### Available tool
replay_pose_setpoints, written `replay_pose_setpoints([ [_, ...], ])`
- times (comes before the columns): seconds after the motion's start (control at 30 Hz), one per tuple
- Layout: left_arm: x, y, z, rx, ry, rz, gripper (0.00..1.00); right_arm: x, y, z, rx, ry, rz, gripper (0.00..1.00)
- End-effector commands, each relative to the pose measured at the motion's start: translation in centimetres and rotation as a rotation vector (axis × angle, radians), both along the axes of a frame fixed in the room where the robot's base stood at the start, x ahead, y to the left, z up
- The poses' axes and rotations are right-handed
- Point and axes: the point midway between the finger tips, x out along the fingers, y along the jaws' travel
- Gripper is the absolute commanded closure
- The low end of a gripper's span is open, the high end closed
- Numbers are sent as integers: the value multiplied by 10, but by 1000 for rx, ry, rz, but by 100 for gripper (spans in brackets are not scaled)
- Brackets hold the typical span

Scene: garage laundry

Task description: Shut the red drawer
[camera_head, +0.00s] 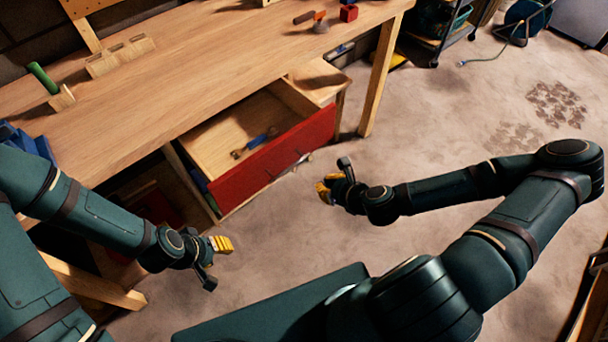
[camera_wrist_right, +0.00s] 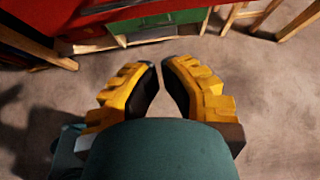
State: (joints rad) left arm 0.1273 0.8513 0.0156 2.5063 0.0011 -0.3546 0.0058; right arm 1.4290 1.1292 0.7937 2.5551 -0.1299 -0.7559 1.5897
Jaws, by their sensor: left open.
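The red drawer (camera_head: 275,160) under the workbench is pulled well out. Its red front faces the floor area, with a small handle on it. A blue-handled tool (camera_head: 255,142) lies inside. My right gripper (camera_head: 336,178) is just in front of the drawer's right end, apart from it, with its fingers spread. The right wrist view shows its yellow fingers (camera_wrist_right: 161,72) with an empty gap between the tips. A red surface (camera_wrist_right: 45,35), likely the drawer front, shows at its upper left. My left gripper (camera_head: 215,262) is open and empty, low in front of the drawer's left end.
The wooden workbench (camera_head: 190,75) carries a red-handled scraper (camera_head: 316,22), a red block (camera_head: 348,13) and a green-handled tool (camera_head: 42,77). A bench leg (camera_head: 379,80) stands right of the drawer. The floor (camera_head: 440,110) to the right is mostly clear, with a dark cart farther back.

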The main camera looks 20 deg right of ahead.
Motion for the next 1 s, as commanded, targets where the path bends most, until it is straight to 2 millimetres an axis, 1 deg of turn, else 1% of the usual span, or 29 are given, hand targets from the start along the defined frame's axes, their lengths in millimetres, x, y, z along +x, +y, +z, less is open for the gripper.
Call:
replay_pose_setpoints([
  [0.03, -1, 0, -11, 0, 3, -2, 59, 3, 1, -7, -3, -2, 2, 100],
  [0.17, -5, -1, -25, -2, 11, -8, 59, 12, 5, -13, 0, -2, 3, 100],
  [0.27, -2, 0, -36, -1, 3, -7, 59, 28, 12, -26, 0, -3, 5, 100],
  [0.4, 0, 0, -40, 0, -1, -6, 59, 48, 19, -39, 1, -2, 4, 100],
  [0.53, 1, 0, -40, 0, -2, -6, 59, 66, 25, -33, -1, -3, 4, 100],
  [0.7, 1, 0, -41, 0, -3, -5, 59, 79, 30, -29, -1, -1, 2, 100],
  [0.8, 1, 0, -41, 0, -3, -5, 59, 83, 31, -29, 0, -1, 1, 100],
  [1.0, 1, 0, -41, 0, -3, -5, 59, 83, 31, -28, 0, 0, 1, 100],
])
